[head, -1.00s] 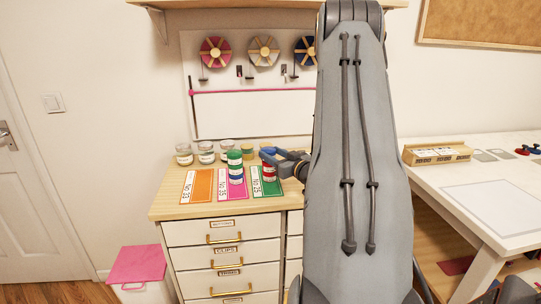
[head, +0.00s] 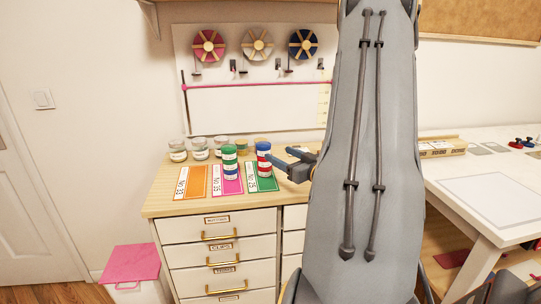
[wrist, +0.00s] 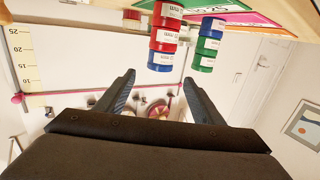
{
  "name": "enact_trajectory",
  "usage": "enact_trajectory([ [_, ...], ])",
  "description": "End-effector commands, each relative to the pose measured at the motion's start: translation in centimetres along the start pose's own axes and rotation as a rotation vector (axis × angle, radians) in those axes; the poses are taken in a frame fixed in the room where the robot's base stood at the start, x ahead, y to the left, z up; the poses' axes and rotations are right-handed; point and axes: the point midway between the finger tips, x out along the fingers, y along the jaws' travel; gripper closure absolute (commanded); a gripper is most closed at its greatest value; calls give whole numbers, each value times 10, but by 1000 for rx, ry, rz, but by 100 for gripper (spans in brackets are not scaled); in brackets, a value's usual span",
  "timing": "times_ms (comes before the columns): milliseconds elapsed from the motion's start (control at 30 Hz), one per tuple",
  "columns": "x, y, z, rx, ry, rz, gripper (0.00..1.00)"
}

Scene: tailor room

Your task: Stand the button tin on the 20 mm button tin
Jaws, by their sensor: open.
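Two stacks of tins stand on the cabinet top. In the right stack a blue tin (head: 263,146) sits on red tins (head: 263,160). In the left stack green tins (head: 229,152) stand above a blue one. The wrist view is upside down; there the blue tin (wrist: 161,60) and a red tin (wrist: 163,39) show ahead of my fingers, beside the green tins (wrist: 206,50). My gripper (head: 287,157) is open and empty, just right of the red stack and apart from it. Label sizes are too small to read surely, so I cannot tell which is the 20 mm tin.
Orange (head: 192,183), pink and green (head: 263,184) cards lie under and beside the stacks. Several glass jars (head: 177,150) stand behind. Ribbon spools (head: 208,46) hang on the wall board. A white table (head: 490,205) is at the right.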

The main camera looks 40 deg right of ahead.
Motion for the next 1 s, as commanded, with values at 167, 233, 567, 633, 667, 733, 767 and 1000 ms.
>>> enact_trajectory([
  [167,-24,1,0,0,0,2,38],
  [233,-30,0,0,1,0,1,38],
  [567,-14,-16,6,-23,-85,6,38],
  [633,1,-32,13,-43,-170,17,38],
  [667,7,-40,17,-53,-214,23,38],
  [733,18,-62,27,-72,-327,39,38],
  [767,21,-72,31,-79,-377,46,38],
  [1000,3,-166,59,-103,-768,78,38],
])
